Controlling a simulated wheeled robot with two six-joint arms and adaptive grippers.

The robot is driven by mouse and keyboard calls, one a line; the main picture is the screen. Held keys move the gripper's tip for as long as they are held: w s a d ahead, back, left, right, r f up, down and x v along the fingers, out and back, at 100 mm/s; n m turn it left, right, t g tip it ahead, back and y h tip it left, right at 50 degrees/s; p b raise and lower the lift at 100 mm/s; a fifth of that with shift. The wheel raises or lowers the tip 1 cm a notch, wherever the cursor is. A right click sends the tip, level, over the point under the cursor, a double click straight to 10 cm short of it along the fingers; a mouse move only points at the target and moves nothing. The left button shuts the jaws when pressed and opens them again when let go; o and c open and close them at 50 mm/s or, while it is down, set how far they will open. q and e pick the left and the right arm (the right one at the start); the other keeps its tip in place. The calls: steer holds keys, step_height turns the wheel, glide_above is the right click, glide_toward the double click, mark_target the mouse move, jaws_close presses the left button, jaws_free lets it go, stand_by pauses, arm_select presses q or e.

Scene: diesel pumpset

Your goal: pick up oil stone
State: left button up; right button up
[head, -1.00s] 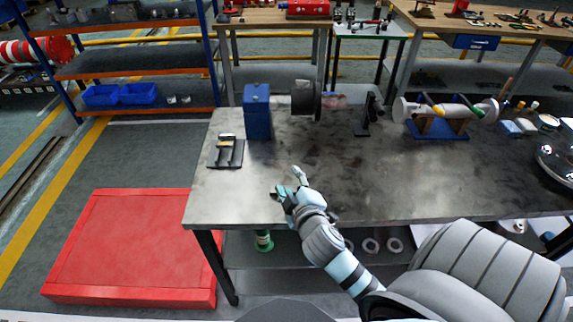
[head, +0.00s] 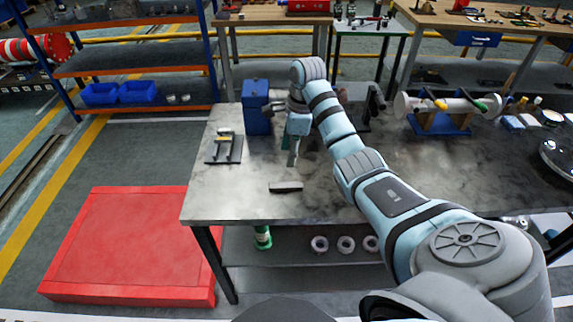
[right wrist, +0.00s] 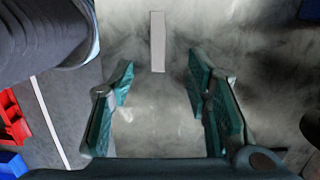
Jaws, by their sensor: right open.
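The oil stone, a small grey bar (head: 286,187), lies flat near the front edge of the metal workbench (head: 235,200). In the right wrist view the oil stone (right wrist: 157,42) is a pale narrow bar, lined up with the gap between the fingers and beyond their tips. My right gripper (head: 293,152) points down above the bench, behind the oil stone and apart from it. In the right wrist view the gripper (right wrist: 160,80) is open with nothing between its fingers. My left gripper does not show.
A blue box (head: 256,108) stands behind the gripper, and a black stand with tools (head: 224,148) lies to the left. A blue cradle holding a shaft (head: 440,123) is at the right. The bench's front left is clear. A red platform (head: 125,240) is on the floor.

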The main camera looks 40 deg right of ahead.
steer(key=b, duration=0.6)
glide_above(286, 185)
steer(key=f, duration=0.8)
steer(key=shift+w+d, duration=0.2)
steer(key=f, duration=0.1)
steer(key=f+b, duration=0.1)
steer(key=f, duration=0.1)
steer(key=shift+s+f, duration=0.35)
steer(key=shift+f, duration=0.05)
steer(key=shift+a+f, duration=0.1)
steer(key=shift+f, duration=0.1)
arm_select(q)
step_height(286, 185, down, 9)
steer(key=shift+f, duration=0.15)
arm_select(e)
steer(key=shift+w, duration=0.1)
jaws_close()
